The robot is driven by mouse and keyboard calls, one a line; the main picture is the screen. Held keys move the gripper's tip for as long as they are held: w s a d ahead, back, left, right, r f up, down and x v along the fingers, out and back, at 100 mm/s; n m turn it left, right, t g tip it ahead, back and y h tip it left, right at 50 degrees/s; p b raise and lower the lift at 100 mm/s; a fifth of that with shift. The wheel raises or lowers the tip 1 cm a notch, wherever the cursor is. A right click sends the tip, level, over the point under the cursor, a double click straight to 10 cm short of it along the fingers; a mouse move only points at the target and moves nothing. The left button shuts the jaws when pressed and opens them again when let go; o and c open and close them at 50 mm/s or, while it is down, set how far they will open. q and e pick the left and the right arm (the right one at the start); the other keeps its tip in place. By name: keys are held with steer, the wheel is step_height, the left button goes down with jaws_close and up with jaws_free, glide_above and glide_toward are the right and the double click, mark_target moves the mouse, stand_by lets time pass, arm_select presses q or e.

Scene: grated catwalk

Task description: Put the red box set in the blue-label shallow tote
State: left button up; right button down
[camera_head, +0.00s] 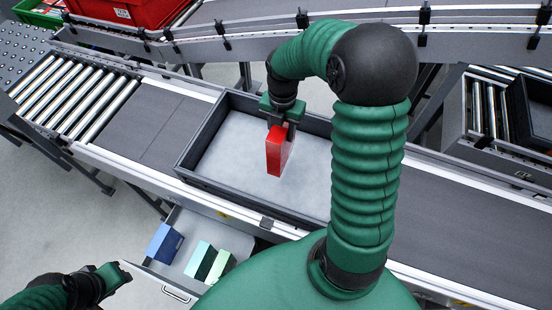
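The red box (274,152) is held upright by my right gripper (280,122), whose fingers are closed on its top end. It hangs over the grey interior of a shallow dark-rimmed tote (215,118) on the conveyor. I cannot tell whether the box's lower end touches the tote floor. No blue label shows on the tote from here. My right arm hides the tote's right end. My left gripper (118,276) is at the lower left, beside the open drawer's front-left corner. Its fingers are too small and angled to tell whether they are open.
An open drawer (205,228) below the conveyor holds a blue box (165,243), and teal and pale green boxes (219,266). Metal rollers (75,95) lie left of the tote. A red crate (125,10) and a green crate (38,12) stand at the back left.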

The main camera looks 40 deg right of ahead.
steer(key=f+b, duration=0.1)
steer(key=f, duration=1)
steer(key=shift+d+f, duration=0.2)
steer(key=c, duration=0.8)
jaws_free()
steer(key=shift+a, duration=0.1)
steer(key=shift+c, duration=0.2)
steer(key=shift+r, duration=0.15)
